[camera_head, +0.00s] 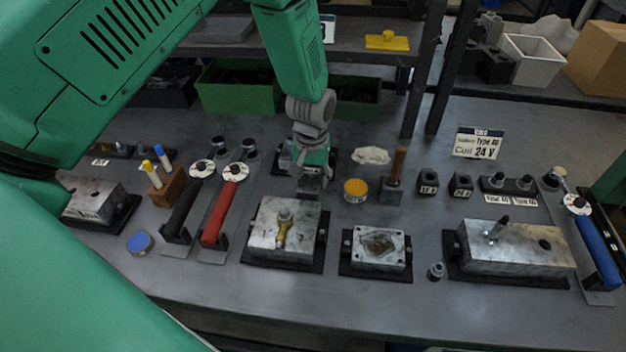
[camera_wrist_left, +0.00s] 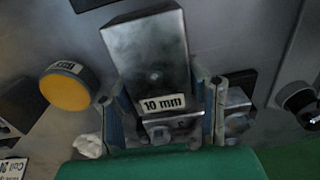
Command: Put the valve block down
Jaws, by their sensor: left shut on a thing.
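My left gripper (camera_head: 311,172) comes down over the back middle of the bench. It is shut on a grey metal valve block (camera_head: 311,187). In the left wrist view the gripper's fingers (camera_wrist_left: 162,108) stand on either side of the valve block (camera_wrist_left: 150,50), which bears a "10 mm" label. The block's underside is hidden, so I cannot tell whether it touches the bench. Behind the gripper, a dark pad (camera_head: 329,156) partly shows, with small metal parts near it. My right gripper is not in view.
A yellow round tin (camera_head: 355,190) and a crumpled white cloth (camera_head: 371,155) lie right of the gripper. A metal block with a brass fitting (camera_head: 270,236) sits in front. Red (camera_head: 219,214) and black (camera_head: 184,212) handled wrenches lie left.

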